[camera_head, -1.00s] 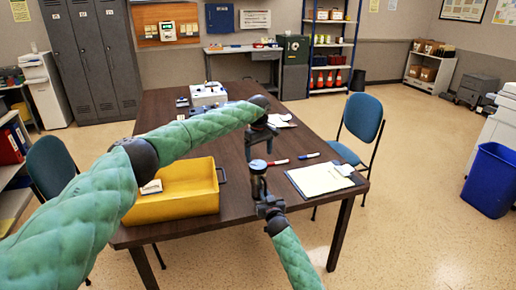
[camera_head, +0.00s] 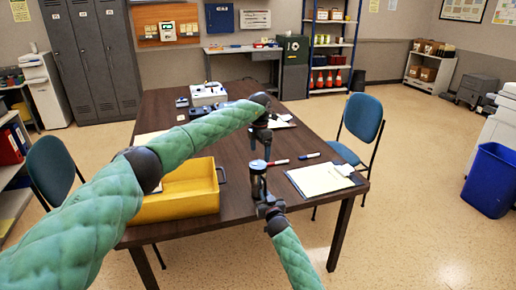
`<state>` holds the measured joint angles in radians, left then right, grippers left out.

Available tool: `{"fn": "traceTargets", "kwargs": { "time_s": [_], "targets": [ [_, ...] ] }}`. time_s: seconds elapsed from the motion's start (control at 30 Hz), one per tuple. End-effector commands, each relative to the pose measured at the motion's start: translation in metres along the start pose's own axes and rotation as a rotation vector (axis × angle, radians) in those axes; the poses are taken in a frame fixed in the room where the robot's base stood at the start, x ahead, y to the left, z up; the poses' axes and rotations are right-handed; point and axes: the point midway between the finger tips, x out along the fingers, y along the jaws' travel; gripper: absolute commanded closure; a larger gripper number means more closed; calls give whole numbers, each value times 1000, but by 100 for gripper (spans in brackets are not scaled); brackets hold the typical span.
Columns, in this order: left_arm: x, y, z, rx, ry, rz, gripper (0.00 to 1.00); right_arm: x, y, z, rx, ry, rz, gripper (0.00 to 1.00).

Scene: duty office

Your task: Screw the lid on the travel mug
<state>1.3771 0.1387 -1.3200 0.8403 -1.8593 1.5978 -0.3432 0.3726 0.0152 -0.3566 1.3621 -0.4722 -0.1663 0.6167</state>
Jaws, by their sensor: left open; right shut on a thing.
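The travel mug (camera_head: 259,184) is a small dark upright cylinder above the front part of the table. A blue lid (camera_head: 258,166) sits on its top; I cannot tell how tightly it is seated. My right gripper (camera_head: 267,205) comes up from below and is shut on the lower part of the mug. My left gripper (camera_head: 259,143) is open and empty, pointing down just above the lid, with a small gap between them. My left arm hides part of the table and bin.
A yellow bin (camera_head: 190,205) stands on the dark table (camera_head: 240,205) left of the mug. A clipboard with paper (camera_head: 318,180), a red marker (camera_head: 279,162) and a blue marker (camera_head: 309,156) lie to the right. A white device (camera_head: 208,94) stands farther back. Blue chairs (camera_head: 363,117) flank the table.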

Motion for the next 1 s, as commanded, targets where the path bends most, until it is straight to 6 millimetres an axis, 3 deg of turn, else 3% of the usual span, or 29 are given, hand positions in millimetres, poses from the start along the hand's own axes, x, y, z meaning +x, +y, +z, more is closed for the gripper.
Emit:
{"fn": "traceTargets", "kwargs": {
  "time_s": [1.0],
  "targets": [
    [-10,4,-4,-1500,3,-1,15,0,0,1,-1,-1,1,100]
  ]
}}
